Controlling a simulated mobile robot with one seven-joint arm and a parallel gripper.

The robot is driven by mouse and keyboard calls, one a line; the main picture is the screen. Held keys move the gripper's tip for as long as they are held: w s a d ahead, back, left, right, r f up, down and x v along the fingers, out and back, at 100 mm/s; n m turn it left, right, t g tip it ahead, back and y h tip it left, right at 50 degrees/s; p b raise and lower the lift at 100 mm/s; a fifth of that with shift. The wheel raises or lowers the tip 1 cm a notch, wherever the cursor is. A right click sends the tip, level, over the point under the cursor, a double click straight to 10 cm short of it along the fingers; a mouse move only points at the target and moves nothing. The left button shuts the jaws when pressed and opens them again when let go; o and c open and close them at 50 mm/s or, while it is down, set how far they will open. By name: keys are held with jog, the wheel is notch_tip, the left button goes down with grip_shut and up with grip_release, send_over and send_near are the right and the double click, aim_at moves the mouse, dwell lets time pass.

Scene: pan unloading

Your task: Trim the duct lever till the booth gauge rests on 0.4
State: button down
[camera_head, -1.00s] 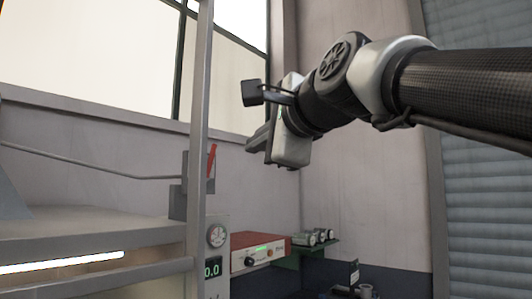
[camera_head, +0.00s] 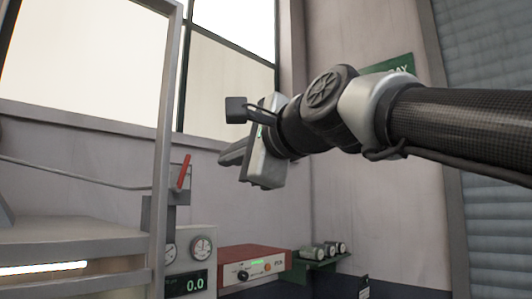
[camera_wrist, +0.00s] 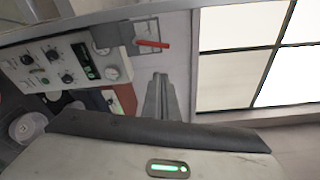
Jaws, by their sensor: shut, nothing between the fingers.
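The red duct lever (camera_head: 184,172) sticks up, tilted slightly right, from a grey box behind the frame post. It also shows in the wrist view (camera_wrist: 152,43). Below it, a white panel carries a round dial (camera_head: 201,248), a second dial (camera_head: 170,252) partly hidden by the post, and a green digital display (camera_head: 187,285) reading 0.0. I cannot tell which is the booth gauge; the dial needles are too small to read. My gripper (camera_head: 226,153) is shut and empty, to the right of the lever and apart from it. Its fingers also show in the wrist view (camera_wrist: 160,88).
A grey frame post (camera_head: 163,150) stands just left of the lever and panel. Open air lies between gripper and lever.

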aim_at(188, 161)
jog(key=w+a+p, duration=0.2)
jog(key=w+a, duration=0.3)
jog(key=a, duration=0.2)
jog(key=shift+w+a, duration=0.15)
jog(key=shift+a, duration=0.2)
jog(key=shift+r, duration=0.15)
jog(key=shift+s+a+r, duration=0.1)
jog(key=shift+s+a, duration=0.1)
jog(key=shift+a, duration=0.25)
jog(key=shift+n, duration=0.3)
